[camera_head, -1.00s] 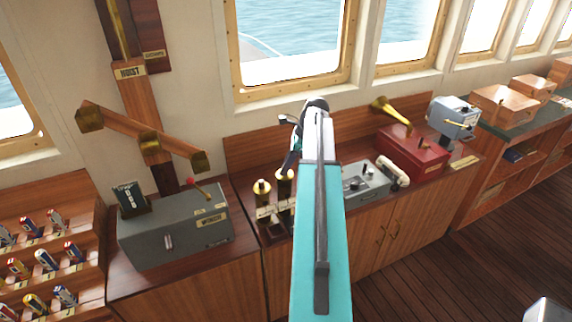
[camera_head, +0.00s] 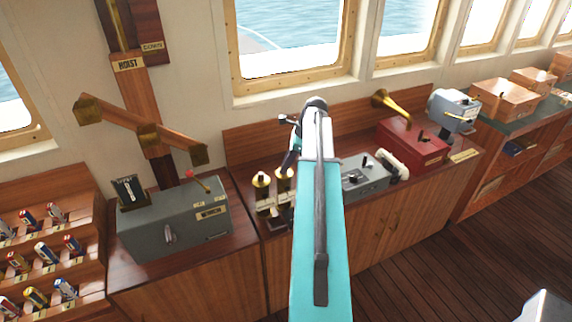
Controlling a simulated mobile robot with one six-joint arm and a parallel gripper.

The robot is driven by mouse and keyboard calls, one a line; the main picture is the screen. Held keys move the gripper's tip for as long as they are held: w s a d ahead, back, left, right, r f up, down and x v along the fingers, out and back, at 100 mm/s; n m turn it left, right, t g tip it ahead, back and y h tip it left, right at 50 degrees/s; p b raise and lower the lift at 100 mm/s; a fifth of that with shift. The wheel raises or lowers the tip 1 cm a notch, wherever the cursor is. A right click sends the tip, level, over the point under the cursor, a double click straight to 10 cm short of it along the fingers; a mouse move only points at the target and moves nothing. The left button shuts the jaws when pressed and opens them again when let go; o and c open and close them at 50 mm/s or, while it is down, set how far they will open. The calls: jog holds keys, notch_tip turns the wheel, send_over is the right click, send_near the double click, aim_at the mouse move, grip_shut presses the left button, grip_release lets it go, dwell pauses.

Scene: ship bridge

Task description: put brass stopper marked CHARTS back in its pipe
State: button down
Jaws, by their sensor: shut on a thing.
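Two brass-topped fittings stand side by side on the wooden counter, a left one (camera_head: 261,188) and a right one (camera_head: 284,183). Small plates lie in front of them, too small to read, so I cannot tell which is marked CHARTS. My teal arm reaches over the counter, and my gripper (camera_head: 291,160) hangs at its far end, just above and beside the right brass fitting in the picture. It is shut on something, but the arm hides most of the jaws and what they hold. Any pipe behind the arm is hidden too.
A grey box with a red-knobbed lever (camera_head: 175,222) stands left of the brass fittings. Right of my arm are a grey control box (camera_head: 366,178), a red box (camera_head: 412,146) with a brass horn (camera_head: 390,103), and a blue-grey device (camera_head: 455,108). A window is behind.

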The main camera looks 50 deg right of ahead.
jog(key=c, duration=1.6)
grip_release()
jog(key=shift+o, duration=0.2)
jog(key=shift+r, duration=0.1)
jog(key=b+v, duration=0.4)
jog(key=v, duration=0.9)
jog(key=shift+s+r, duration=0.15)
jog(key=shift+r, duration=0.15)
